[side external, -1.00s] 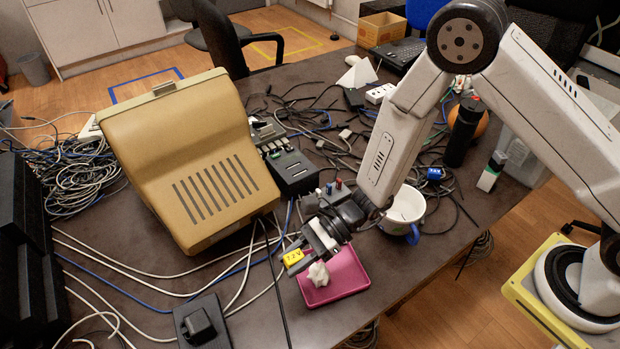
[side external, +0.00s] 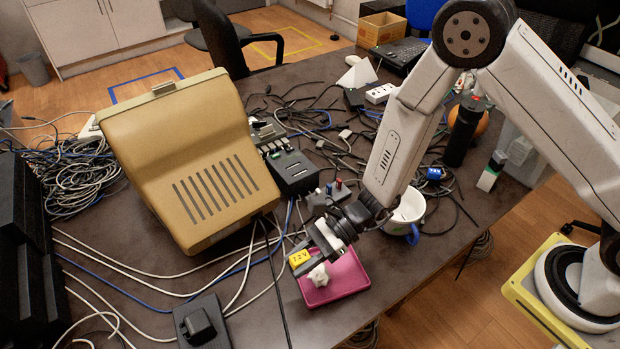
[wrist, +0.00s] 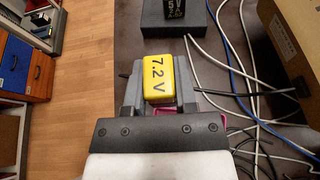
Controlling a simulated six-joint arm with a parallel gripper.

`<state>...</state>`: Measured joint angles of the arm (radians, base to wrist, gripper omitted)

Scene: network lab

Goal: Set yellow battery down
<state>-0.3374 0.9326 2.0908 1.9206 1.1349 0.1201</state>
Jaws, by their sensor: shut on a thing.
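The yellow battery (side external: 299,258), marked 7.2 V, is between the fingers of my gripper (side external: 304,266), which is shut on it. In the wrist view the battery (wrist: 158,72) shows its yellow face between the grey fingers (wrist: 160,92). In the side view it is held at the left edge of the pink tray (side external: 350,279). I cannot tell whether it touches the table. A small white crumpled thing (side external: 319,275) is in the tray, just beside my gripper.
A black adapter block (side external: 203,322) lies to the left, with white and blue cables around it. A beige case (side external: 205,165) stands behind it. A white and blue mug (side external: 405,213) stands right of my gripper. Bare dark table (side external: 240,335) lies in front.

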